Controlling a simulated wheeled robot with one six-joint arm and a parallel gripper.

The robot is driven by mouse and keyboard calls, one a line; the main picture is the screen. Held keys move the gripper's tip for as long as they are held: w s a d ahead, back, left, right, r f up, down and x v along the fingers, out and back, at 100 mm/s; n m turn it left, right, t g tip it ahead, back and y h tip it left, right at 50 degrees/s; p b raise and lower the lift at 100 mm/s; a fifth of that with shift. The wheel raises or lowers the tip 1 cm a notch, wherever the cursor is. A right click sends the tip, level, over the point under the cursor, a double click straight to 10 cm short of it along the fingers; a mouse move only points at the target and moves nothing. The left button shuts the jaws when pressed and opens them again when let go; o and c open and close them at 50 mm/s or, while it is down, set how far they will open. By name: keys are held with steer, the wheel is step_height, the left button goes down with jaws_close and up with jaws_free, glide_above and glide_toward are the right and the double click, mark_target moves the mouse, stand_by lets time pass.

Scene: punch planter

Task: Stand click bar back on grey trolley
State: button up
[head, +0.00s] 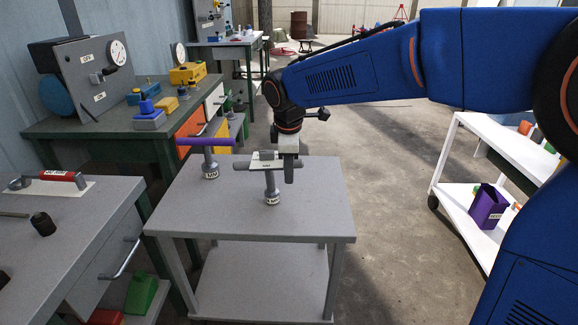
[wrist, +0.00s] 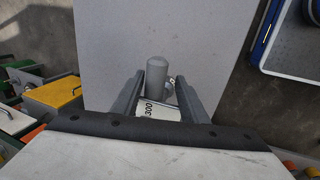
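The grey trolley (head: 192,207) stands in the middle of the head view. On its top is a grey T-shaped bar (head: 243,165) with a pale plate on its crosspiece and a labelled round foot. The bar looks upright, and its foot appears to rest on the top. My gripper (head: 289,176) points down at the right end of the crosspiece. In the wrist view the fingers (wrist: 161,90) straddle the crosspiece's rounded end (wrist: 157,76), with narrow gaps visible beside it. A plate marked 300 (wrist: 158,111) shows between them. Contact inside the fingers is partly hidden.
A purple-handled T bar (head: 208,160) stands to the left on the same trolley. A green bench (head: 120,128) with a gauge panel is behind. A grey bench (head: 85,228) is at left. A white trolley (head: 500,145) is at right. The trolley's front top is clear.

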steer(key=v, duration=1.7)
steer(key=s+d+f+m, duration=0.2)
steer(key=s+d+m, duration=0.25)
steer(key=d, duration=0.65)
steer(key=s+d+f+m+t, duration=0.1)
steer(key=s+d+f+m, duration=1.2)
steer(key=s+d+f, duration=0.5)
steer(key=s, duration=0.3)
steer(key=shift+t, duration=0.4)
